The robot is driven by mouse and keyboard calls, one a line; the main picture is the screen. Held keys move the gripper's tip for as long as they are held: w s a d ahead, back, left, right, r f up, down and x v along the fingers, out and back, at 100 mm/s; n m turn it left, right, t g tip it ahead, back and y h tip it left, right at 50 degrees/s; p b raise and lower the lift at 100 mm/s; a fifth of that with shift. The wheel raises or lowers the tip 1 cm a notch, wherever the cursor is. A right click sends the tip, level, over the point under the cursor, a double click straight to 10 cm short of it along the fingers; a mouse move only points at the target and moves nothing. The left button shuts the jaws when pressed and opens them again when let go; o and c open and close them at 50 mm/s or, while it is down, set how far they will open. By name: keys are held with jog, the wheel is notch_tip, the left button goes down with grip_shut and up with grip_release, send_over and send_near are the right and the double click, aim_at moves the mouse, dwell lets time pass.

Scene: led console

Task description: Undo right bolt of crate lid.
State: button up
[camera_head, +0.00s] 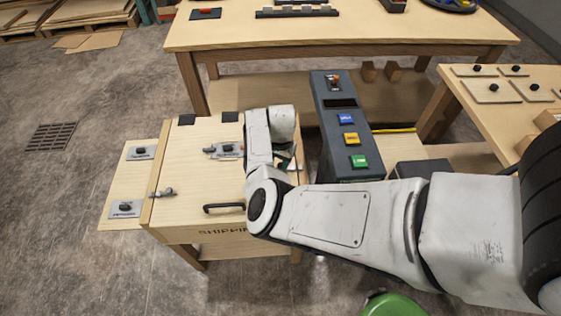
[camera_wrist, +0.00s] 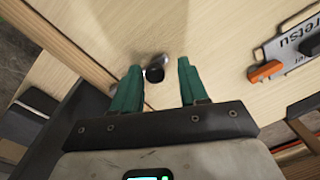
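The wooden crate lid (camera_head: 190,170) is down on the shipping crate in the head view. A metal bolt (camera_head: 163,193) with a knob sits on its left edge. In the wrist view, the right bolt's dark round knob (camera_wrist: 154,74) stands on the light wood near the lid's edge. My gripper (camera_wrist: 156,68) is open, its two green fingers on either side of the knob with a gap at each side. I cannot tell how deep the fingers reach around it. In the head view my arm hides the right bolt and most of my gripper.
A dark console (camera_head: 342,130) with blue, yellow and green buttons stands close right of the crate. A labelled plate (camera_head: 226,151) with a lever and a black handle (camera_head: 224,207) are on the lid. A workbench (camera_head: 330,32) stands behind; a side table (camera_head: 490,95) is at right.

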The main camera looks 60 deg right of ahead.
jog(key=shift+o, duration=0.4)
jog(key=shift+s, duration=0.1)
jog(key=shift+r, duration=0.1)
jog(key=shift+d+r, duration=0.1)
jog(key=shift+r, duration=0.25)
notch_tip(320, 180, up, 10)
jog(key=shift+s, duration=0.25)
